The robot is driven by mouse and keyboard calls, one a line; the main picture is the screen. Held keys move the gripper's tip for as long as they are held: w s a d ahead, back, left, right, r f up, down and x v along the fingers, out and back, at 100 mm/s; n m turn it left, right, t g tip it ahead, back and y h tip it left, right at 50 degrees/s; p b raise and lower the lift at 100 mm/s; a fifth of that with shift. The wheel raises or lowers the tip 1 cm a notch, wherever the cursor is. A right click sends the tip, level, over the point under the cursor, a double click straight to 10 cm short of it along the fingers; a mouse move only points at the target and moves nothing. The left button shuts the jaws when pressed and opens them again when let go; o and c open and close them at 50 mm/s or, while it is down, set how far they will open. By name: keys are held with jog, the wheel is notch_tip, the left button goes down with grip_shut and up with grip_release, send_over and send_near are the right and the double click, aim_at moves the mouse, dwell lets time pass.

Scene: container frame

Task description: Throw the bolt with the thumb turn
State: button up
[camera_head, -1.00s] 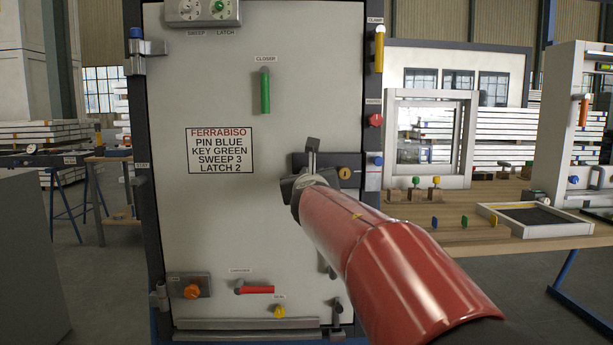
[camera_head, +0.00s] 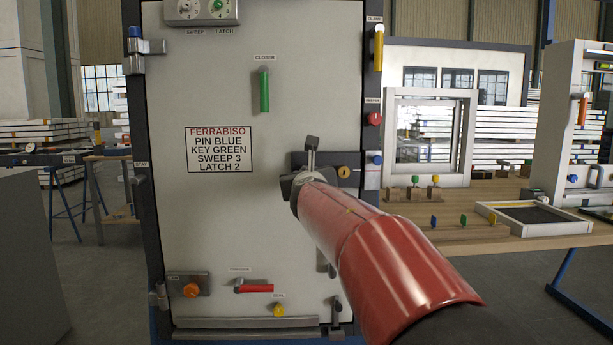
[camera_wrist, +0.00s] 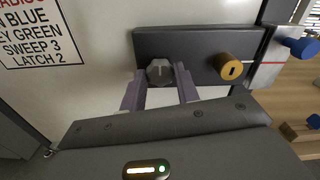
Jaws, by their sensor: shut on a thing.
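The dark thumb turn (camera_wrist: 160,70) sits on the left part of a dark lock plate (camera_wrist: 190,43) on the pale door (camera_head: 220,230). It is a small faceted knob with a short light mark that runs nearly upright in the wrist view. My gripper (camera_wrist: 159,78) is shut on the thumb turn, one finger on each side. In the head view my gripper (camera_head: 311,165) is at the lock plate (camera_head: 330,161), and my wrist hides the thumb turn there. The bolt itself cannot be made out.
A brass key cylinder (camera_wrist: 228,68) sits just right of my fingers on the plate. A blue knob (camera_wrist: 297,46) projects at the door frame. A green closer handle (camera_head: 264,91) is above, a red handle (camera_head: 257,288) below. A workbench (camera_head: 510,235) stands at right.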

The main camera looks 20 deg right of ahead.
jog(key=shift+m, duration=0.4)
jog(key=shift+d+f+m+b, duration=0.1)
jog(key=shift+m+b, duration=3.15)
jog(key=shift+m, duration=5.15)
jog(key=o, duration=1)
jog(key=shift+s, duration=0.15)
